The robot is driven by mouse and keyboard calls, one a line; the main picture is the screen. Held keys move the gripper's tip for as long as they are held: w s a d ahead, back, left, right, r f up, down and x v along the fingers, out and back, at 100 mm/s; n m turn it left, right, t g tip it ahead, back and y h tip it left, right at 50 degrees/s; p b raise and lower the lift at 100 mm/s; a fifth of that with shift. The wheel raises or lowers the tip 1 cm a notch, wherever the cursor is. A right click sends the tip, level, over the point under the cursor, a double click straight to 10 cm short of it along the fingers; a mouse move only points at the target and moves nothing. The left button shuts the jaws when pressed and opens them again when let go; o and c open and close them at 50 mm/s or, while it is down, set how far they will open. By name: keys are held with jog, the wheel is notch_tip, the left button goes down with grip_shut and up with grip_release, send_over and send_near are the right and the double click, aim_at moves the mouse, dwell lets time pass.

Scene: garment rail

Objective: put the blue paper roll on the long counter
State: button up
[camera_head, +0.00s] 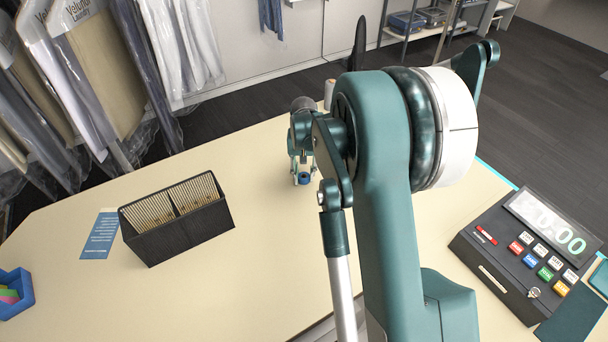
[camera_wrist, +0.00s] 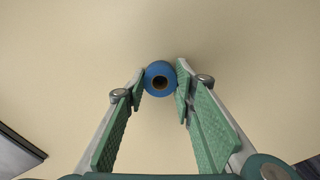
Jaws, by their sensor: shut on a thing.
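The long cream counter (camera_head: 265,245) lies below the gripper. I cannot tell whether the roll touches the counter surface or is held just above it.
A black box of cards (camera_head: 180,232) and a blue leaflet (camera_head: 101,236) lie on the counter's left part. A blue tray (camera_head: 14,292) is at the far left. A cash register (camera_head: 525,255) stands at the right. Bagged garments (camera_head: 95,65) hang behind. Counter around the gripper is clear.

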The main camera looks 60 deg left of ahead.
aim_at(304, 176)
jog(key=shift+f, duration=0.2)
jog(key=o, duration=0.8)
jog(key=shift+r, duration=0.25)
notch_tip(304, 176, up, 12)
jog(key=shift+f+b, duration=0.1)
jog(key=shift+b, duration=0.3)
dwell(0.5)
dwell(0.5)
